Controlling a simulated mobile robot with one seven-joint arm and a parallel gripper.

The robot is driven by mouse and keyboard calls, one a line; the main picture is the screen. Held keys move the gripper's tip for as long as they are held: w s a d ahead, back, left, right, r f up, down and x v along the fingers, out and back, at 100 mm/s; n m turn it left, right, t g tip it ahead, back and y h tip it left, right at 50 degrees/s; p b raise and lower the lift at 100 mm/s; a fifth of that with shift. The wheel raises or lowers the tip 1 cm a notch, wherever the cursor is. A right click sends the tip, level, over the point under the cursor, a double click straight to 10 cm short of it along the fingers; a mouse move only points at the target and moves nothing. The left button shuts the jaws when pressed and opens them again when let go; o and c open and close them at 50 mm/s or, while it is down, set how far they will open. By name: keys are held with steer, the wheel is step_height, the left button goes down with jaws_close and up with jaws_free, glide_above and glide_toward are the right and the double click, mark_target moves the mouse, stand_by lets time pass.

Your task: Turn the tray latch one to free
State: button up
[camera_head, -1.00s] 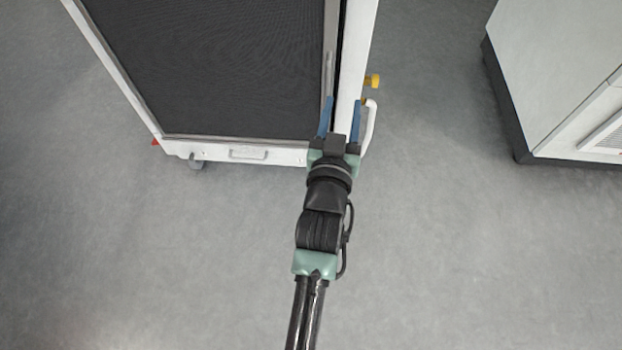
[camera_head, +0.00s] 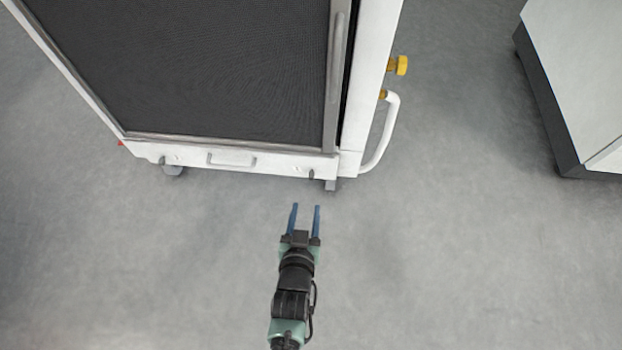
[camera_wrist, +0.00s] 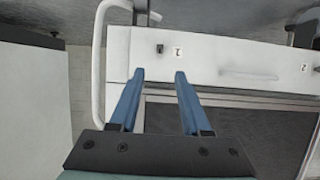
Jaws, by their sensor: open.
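The tray front (camera_head: 270,162) is a white strip along the bottom of the washer, with a pull handle in its middle. It also shows in the wrist view (camera_wrist: 210,45). Tray latch one (camera_wrist: 160,48) is a small dark knob beside the label "1". In the head view latch one (camera_head: 311,174) is near the strip's right end. My gripper (camera_head: 304,206) is open and empty, in front of the strip and apart from the latch. In the wrist view my gripper (camera_wrist: 159,76) has its blue fingers pointing toward the strip, with the latch just beyond the gap between them.
A second dark latch (camera_head: 162,160) is at the strip's left end; its label "2" (camera_wrist: 304,67) shows in the wrist view. A white bar handle (camera_head: 384,135) and yellow knobs (camera_head: 398,66) stick out at the right. A white cabinet (camera_head: 580,80) stands far right. The floor between is clear.

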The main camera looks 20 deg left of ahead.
mark_target(311, 178)
steer(key=b+x, duration=0.3)
steer(key=x, duration=0.1)
steer(key=b+x, duration=0.4)
steer(key=x, duration=0.1)
steer(key=shift+f, duration=0.3)
steer(key=shift+b+x, duration=0.65)
steer(key=shift+x, duration=0.2)
steer(key=shift+w+r, duration=0.1)
steer(key=shift+r, duration=0.15)
jaws_close()
